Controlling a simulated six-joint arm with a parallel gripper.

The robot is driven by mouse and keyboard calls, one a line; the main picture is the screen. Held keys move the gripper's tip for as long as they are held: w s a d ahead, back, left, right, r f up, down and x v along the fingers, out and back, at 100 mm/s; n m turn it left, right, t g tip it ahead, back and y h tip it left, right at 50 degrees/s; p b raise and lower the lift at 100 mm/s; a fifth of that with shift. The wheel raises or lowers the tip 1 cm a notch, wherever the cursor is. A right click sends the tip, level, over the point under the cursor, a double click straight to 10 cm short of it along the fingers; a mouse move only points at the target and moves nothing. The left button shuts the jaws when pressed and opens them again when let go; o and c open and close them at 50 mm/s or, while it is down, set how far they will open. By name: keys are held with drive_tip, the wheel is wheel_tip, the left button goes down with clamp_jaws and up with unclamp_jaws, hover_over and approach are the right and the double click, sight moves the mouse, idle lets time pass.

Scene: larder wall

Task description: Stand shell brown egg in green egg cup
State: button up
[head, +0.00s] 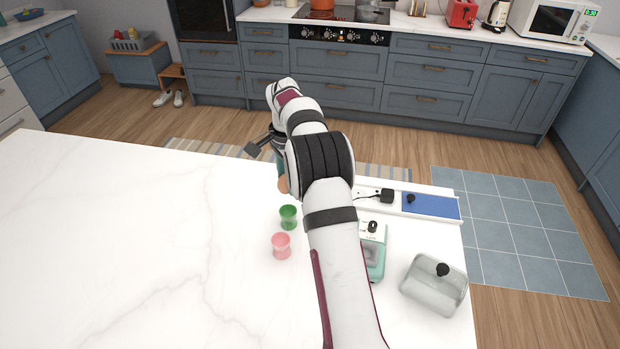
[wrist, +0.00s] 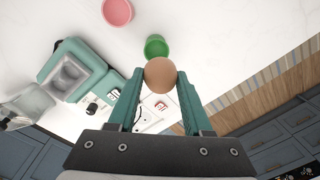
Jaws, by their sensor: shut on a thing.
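The shell brown egg (wrist: 160,74) is between the fingertips of my gripper (wrist: 160,82) in the wrist view. My gripper is shut on it. The green egg cup (head: 288,217) stands upright on the white worktop, nearer the camera than the egg. It also shows in the wrist view (wrist: 155,46), just beyond the egg and partly covered by it. The cup's opening looks empty where it shows.
A pink egg cup (head: 281,245) stands close to the green one. To the right are a teal appliance (head: 375,250), a glass-like lidded dish (head: 434,285) and a white tray with a blue panel (head: 431,206). The worktop (head: 130,230) is clear on the left.

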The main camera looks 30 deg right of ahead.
sight(289, 205)
wheel_tip(289, 205, down, 9)
drive_tip(key=shift+r, duration=0.1)
idle(0.4)
drive_tip(key=shift+s+f, duration=0.1)
drive_tip(key=shift+f, duration=0.1)
idle(0.3)
drive_tip(key=o, duration=1.1)
drive_tip(key=shift+s, duration=0.1)
drive_tip(key=shift+c, duration=0.2)
